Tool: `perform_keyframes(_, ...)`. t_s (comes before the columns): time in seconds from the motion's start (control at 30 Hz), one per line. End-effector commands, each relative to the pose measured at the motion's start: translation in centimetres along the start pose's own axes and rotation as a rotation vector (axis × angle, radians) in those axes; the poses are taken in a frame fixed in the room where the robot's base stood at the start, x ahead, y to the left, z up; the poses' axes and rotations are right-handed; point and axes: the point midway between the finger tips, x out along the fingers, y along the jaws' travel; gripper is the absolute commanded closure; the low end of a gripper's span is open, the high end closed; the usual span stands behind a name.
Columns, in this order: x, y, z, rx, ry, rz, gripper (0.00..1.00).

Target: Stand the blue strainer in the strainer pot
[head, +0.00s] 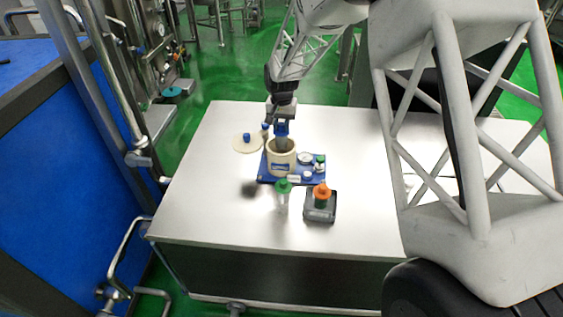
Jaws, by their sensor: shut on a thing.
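My gripper (281,117) points down over the table and is shut on the blue strainer. The blue strainer (282,129) hangs upright, with a blue top and a grey body below it. A cream pot with a blue label (282,167) stands on a blue base plate; I take it to be the strainer pot. The strainer's grey body is at the pot's mouth, its lower end hidden by the pot's front rim. I cannot tell how deep it reaches or whether it touches the pot.
A cream disc with a blue knob (241,146) lies left of the pot. A small gauge (305,158) and small fittings share the blue plate (292,181). In front stand a green-capped clear bottle (283,201) and a dark tray (321,217) holding an orange-topped green item. The left table is clear.

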Motion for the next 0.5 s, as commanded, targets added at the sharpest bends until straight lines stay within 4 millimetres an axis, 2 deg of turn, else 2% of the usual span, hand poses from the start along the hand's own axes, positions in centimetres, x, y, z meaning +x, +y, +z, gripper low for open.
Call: perform_keyframes(0.5, 5.7, 0.0, 0.0, 0.0, -0.001, 0.0, 1.0)
